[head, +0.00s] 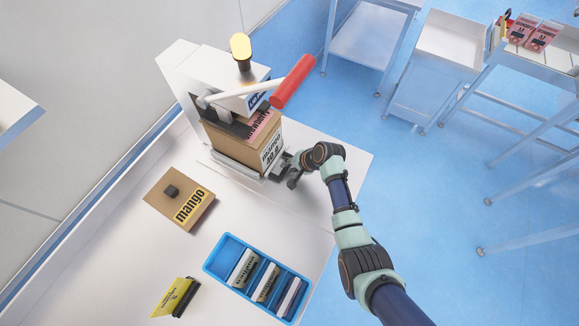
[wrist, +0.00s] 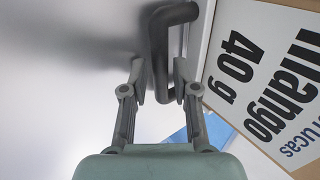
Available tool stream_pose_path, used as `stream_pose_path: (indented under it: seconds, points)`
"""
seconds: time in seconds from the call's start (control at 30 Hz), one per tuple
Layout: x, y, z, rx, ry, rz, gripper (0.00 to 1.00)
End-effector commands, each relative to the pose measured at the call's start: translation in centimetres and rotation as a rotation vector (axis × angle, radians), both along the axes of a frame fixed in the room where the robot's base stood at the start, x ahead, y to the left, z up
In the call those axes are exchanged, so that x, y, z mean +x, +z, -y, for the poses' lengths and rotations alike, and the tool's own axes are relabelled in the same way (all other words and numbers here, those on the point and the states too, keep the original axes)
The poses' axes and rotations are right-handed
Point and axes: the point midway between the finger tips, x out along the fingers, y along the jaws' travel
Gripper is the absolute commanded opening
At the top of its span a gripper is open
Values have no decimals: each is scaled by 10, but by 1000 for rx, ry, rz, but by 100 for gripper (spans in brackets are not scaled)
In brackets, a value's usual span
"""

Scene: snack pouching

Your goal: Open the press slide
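The white press (head: 212,72) stands on the bench, with a red-handled lever (head: 292,82) on top. A cardboard box (head: 240,147) labelled "mango 40 g" sits in it on the pale press slide (head: 236,170). The box's label also fills the right of the wrist view (wrist: 262,70). The slide's dark grey handle (wrist: 160,50) sticks out at the box's right side. My gripper (head: 290,170) is at this handle. In the wrist view its two fingers (wrist: 160,78) stand apart on either side of the handle bar, and I see no firm contact.
A brown mango packet (head: 180,198) with a dark block on it lies left on the bench. A blue divided tray (head: 228,284) holds several stamp-like pieces in front. A yellow card with a dark block (head: 175,298) lies left of it. Side tables stand at the back right.

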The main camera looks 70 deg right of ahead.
Motion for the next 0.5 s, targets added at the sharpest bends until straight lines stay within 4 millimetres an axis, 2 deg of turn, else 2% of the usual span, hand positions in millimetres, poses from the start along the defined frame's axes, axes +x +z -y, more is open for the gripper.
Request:
stream_pose_path:
  seconds: [0.03, 0.17, 0.5]
  points:
    - [0, 0, 0, 0, 0, 0, 22]
    - [0, 0, 0, 0, 0, 0, 0]
    - [0, 0, 0, 0, 0, 0, 0]
